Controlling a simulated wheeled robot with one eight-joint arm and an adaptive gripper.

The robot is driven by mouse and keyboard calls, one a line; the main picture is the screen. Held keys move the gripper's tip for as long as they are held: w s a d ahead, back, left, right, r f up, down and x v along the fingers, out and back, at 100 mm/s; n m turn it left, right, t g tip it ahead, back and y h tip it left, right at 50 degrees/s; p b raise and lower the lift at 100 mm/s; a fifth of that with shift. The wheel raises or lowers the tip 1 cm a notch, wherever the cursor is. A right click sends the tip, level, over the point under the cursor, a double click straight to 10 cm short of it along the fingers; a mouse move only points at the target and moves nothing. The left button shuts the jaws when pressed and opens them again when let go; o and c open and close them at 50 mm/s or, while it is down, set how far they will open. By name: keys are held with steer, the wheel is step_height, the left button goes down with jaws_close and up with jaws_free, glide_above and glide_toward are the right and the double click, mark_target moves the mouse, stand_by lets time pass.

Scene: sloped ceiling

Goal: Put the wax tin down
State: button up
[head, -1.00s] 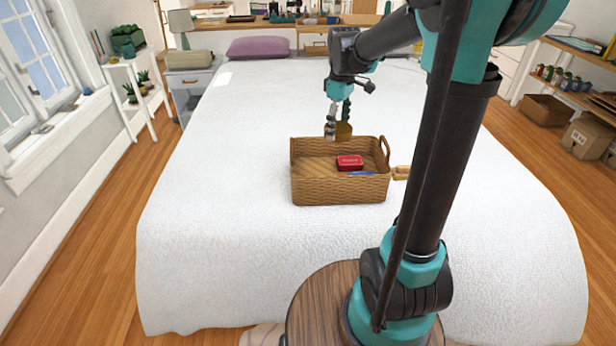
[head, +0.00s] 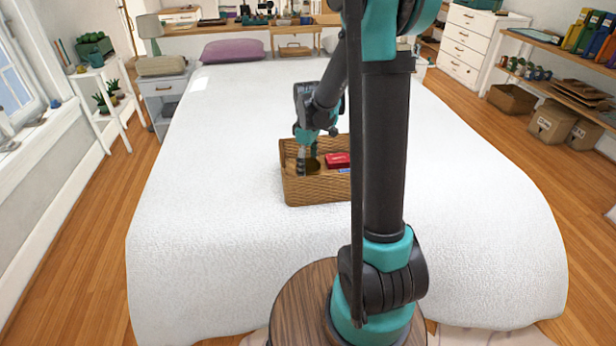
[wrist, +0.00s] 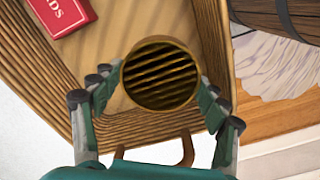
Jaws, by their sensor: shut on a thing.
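The wax tin, a round gold-brown tin (head: 312,166), is held between the fingers of my gripper (head: 308,158). In the wrist view the tin (wrist: 160,73) shows its round, dark, ridged face, with a finger on each side. My gripper is shut on it at the left part of the wicker basket (head: 318,190), inside or just above its rim. The basket's woven wall (wrist: 215,45) also shows in the wrist view. Whether the tin touches the basket floor I cannot tell.
A red card box (head: 337,160) lies in the basket, right of the tin; it also shows in the wrist view (wrist: 62,12). A blue thing (head: 345,171) lies by it. My arm hides the basket's right end. The white bed (head: 220,150) around the basket is largely clear.

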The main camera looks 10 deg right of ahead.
steer(key=shift+f, duration=2.7)
steer(key=shift+f, duration=0.1)
steer(key=o, duration=1.3)
steer(key=shift+o, duration=0.2)
